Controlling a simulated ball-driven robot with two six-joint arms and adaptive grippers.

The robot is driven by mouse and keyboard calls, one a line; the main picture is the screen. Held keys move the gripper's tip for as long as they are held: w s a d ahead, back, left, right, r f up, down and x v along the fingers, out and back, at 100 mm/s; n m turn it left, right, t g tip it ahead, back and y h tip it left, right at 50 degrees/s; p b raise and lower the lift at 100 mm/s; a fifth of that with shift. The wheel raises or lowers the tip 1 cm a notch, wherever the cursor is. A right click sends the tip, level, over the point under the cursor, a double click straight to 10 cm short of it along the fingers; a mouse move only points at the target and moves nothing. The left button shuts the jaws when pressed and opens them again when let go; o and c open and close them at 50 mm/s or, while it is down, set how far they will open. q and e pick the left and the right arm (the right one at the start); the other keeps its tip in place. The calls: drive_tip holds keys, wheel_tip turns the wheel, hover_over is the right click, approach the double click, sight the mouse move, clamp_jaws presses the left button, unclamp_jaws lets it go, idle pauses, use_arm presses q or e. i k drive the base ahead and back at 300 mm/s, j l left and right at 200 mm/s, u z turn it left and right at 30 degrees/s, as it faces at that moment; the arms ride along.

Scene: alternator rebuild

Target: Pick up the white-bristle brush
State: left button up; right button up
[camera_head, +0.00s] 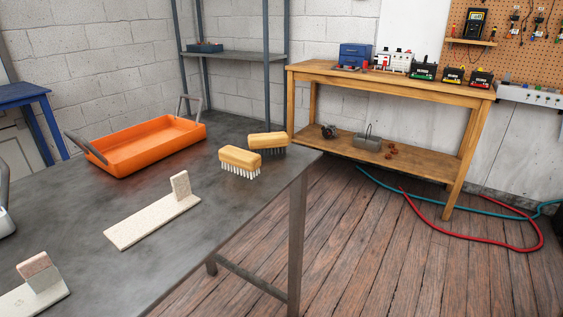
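The white-bristle brush (240,161) has a yellow wooden block and white bristles pointing down. It stands on the dark metal table (215,211) near the right corner. A second brush (268,141) with a similar yellow block and dark bristles stands just behind it and to its right. The two look very close together, and I cannot tell whether they touch. Neither of my grippers shows in the head view.
An orange tray (152,146) with upright grey handles lies left of the brushes. A pale flat board (150,223) with an upright block lies in front. Another board (32,302) is at the lower left. A wooden workbench (392,79) stands beyond; hoses (450,216) lie on the floor.

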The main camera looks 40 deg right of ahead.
sight(237, 157)
drive_tip(key=z, duration=0.85)
